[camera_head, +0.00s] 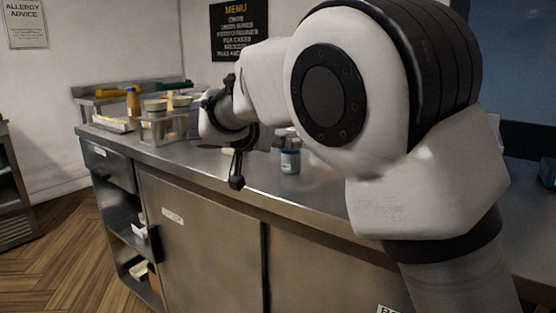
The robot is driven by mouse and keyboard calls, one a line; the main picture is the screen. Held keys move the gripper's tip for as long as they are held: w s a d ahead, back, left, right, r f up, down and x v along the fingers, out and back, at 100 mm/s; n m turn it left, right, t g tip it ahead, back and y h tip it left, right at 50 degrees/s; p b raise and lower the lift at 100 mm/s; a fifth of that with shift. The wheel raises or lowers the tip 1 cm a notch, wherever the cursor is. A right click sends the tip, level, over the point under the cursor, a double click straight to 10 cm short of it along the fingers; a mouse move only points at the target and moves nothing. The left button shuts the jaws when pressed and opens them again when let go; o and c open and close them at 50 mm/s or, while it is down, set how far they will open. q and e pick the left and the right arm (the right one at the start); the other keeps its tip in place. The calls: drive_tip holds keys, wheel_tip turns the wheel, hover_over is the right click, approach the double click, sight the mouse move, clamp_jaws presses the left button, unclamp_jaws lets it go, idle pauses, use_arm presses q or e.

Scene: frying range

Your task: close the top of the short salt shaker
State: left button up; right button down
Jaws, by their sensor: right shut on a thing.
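A small short shaker (290,161) with a blue-grey body stands on the steel counter, right of the middle of the head view. Its top is dark grey and partly behind my arm, so I cannot tell whether it is open or closed. My right gripper (238,168) is over the counter to the left of this shaker, with one black finger pointing down. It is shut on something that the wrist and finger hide. A small pale thing (228,151) shows just left of the finger; I cannot tell what it is. My left gripper is not in view.
The steel counter (200,170) runs across the view. My right arm covers much of the right side. Some counter between gripper and shaker is clear.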

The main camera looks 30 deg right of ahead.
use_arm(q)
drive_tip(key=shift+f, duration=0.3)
use_arm(e)
drive_tip(key=c, duration=1)
unclamp_jaws()
drive_tip(key=shift+c, duration=0.2)
drive_tip(key=v, duration=0.7)
drive_tip(key=shift+a, duration=0.2)
